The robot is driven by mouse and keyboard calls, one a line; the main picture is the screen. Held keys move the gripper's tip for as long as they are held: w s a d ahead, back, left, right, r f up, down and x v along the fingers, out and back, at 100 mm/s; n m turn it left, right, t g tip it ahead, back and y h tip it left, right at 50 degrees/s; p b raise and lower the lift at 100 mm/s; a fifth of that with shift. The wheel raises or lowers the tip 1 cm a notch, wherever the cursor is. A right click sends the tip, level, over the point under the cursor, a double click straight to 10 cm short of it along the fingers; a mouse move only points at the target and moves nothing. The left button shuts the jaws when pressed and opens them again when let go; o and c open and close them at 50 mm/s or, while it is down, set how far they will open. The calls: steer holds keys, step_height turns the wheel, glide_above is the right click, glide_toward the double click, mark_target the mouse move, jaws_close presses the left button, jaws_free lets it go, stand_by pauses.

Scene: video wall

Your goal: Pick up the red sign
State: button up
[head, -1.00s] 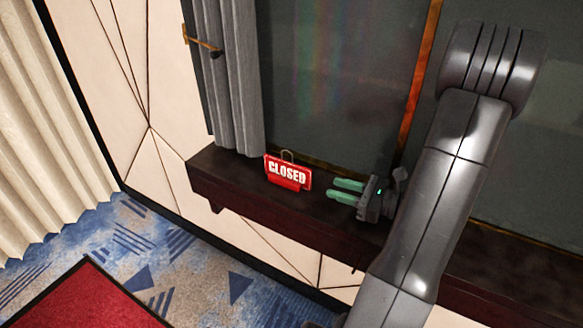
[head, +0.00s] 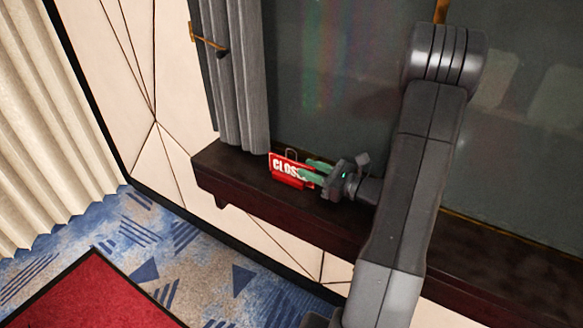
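The red sign (head: 283,167) with white "CLOSED" lettering and a small wire loop on top stands on the dark ledge (head: 235,172), near its left end. Its last letters are hidden by my gripper (head: 311,170), which reaches in from the right. The two green fingers are apart, one in front of the sign's right end and the other higher and seemingly behind it. I cannot tell whether they touch the sign. The sign still rests upright on the ledge.
A grey curtain (head: 240,80) hangs just left of and behind the sign. A dark glass panel (head: 340,70) rises behind the ledge. Below lie blue patterned carpet (head: 195,255) and a red mat (head: 95,295). The ledge's left end is bare.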

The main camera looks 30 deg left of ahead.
mark_target(299, 165)
steer(key=shift+w+a+f+p, duration=0.15)
steer(key=shift+a+p, duration=0.3)
steer(key=shift+a, duration=1.45)
jaws_close()
steer(key=shift+r, duration=0.2)
steer(key=shift+r+b, duration=0.4)
steer(key=shift+r, duration=4.45)
